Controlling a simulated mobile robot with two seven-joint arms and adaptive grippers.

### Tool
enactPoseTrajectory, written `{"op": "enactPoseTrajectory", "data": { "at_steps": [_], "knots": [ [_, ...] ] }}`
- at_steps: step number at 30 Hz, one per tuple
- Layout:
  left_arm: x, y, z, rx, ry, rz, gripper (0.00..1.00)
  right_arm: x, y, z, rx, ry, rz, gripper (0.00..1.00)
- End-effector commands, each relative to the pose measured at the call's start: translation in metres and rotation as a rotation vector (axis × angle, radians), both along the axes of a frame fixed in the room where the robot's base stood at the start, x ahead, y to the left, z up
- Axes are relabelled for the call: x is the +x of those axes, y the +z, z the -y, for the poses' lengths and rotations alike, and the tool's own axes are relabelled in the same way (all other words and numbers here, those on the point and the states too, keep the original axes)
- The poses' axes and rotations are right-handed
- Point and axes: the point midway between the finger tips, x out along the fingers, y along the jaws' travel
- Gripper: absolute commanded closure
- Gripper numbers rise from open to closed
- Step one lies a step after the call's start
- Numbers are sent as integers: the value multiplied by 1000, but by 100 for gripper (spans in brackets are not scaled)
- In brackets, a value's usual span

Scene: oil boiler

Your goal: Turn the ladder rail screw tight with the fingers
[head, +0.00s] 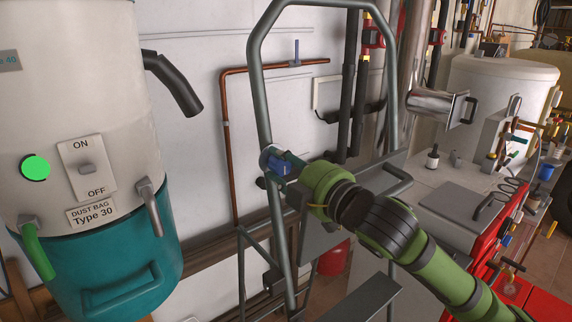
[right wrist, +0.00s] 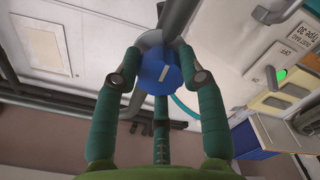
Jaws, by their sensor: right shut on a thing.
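The ladder rail screw has a round blue knob (right wrist: 161,74) with a pale line on its face. In the right wrist view it sits against the grey ladder rail (right wrist: 178,18). My right gripper (right wrist: 160,82) has its teal fingers around the knob, one on each side and a third below. In the head view the right gripper (head: 281,163) reaches the left rail of the grey ladder (head: 259,100) from the right. The blue knob (head: 268,160) shows there beside the rail, partly hidden by the fingers. My left gripper is not in either view.
A white and teal dust collector (head: 95,235) with a dark spout (head: 173,83) stands on the left. A copper pipe (head: 229,150) runs on the wall behind the ladder. A workbench (head: 445,205) and a white tank (head: 500,85) are on the right.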

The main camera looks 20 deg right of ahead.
Motion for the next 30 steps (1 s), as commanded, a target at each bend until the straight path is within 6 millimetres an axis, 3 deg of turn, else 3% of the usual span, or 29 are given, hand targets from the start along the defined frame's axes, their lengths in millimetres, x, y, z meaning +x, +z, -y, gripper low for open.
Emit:
{"op": "enactPoseTrajectory", "data": {
  "at_steps": [7,8,9,21,30],
  "knots": [
    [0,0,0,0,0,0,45,-1,-1,-2,1,7,-1,92],
    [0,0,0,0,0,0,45,-1,-1,-2,1,6,0,51],
    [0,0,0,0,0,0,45,-1,-1,-2,1,6,0,36],
    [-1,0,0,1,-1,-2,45,0,4,0,-1,1,4,36],
    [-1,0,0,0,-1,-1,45,0,53,-1,0,1,11,36]
  ]
}}
